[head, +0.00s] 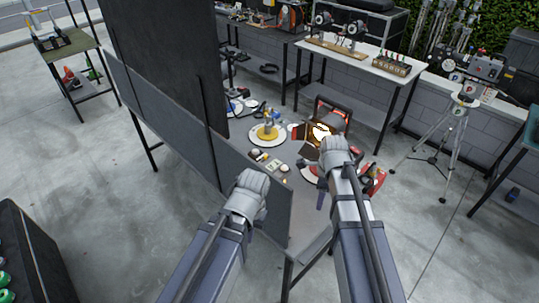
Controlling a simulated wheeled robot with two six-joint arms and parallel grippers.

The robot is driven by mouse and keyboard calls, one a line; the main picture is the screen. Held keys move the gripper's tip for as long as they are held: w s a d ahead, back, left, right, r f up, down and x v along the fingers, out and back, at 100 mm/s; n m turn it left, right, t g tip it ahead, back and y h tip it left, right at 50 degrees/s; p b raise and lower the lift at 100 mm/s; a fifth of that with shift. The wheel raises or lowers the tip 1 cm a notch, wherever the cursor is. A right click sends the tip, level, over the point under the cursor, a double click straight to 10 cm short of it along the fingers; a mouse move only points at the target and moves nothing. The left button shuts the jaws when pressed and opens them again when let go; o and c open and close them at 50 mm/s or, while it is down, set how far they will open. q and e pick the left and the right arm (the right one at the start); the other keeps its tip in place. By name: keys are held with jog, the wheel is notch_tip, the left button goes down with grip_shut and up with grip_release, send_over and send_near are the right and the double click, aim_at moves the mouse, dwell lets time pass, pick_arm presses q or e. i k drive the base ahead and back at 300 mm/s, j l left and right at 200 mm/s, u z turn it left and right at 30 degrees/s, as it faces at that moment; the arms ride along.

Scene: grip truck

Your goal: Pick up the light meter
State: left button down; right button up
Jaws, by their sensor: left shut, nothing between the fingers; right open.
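I cannot make out the light meter for sure; several small items lie on the grey table (232,142) behind the dark upright panel (178,60). Among them is a small pale greenish item (272,167) near the panel's lower edge. My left gripper (254,190) is shut and empty, at the panel's low right part, in front of the small items. My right gripper (335,155) is open and empty, over the table's right part, near the lit lamp. Both grippers are seen from behind, so their fingertips are mostly hidden, and they cover part of the table.
A white round plate with a yellow piece (266,133) stands mid-table. A glowing lamp (321,132) and a red item (374,178) are on the right. A tripod (456,125) and a white-topped bench (368,68) stand beyond. The panel walls off the left side.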

aim_at(272, 164)
jog(key=i+j, duration=0.2)
jog(key=i+j+z, duration=0.15)
jog(key=j, duration=0.3)
jog(key=i+j, duration=0.2)
jog(key=i+j+z, duration=0.15)
jog(key=j, duration=0.3)
jog(key=i+j, duration=0.2)
jog(key=j, duration=0.15)
jog(key=z, duration=0.05)
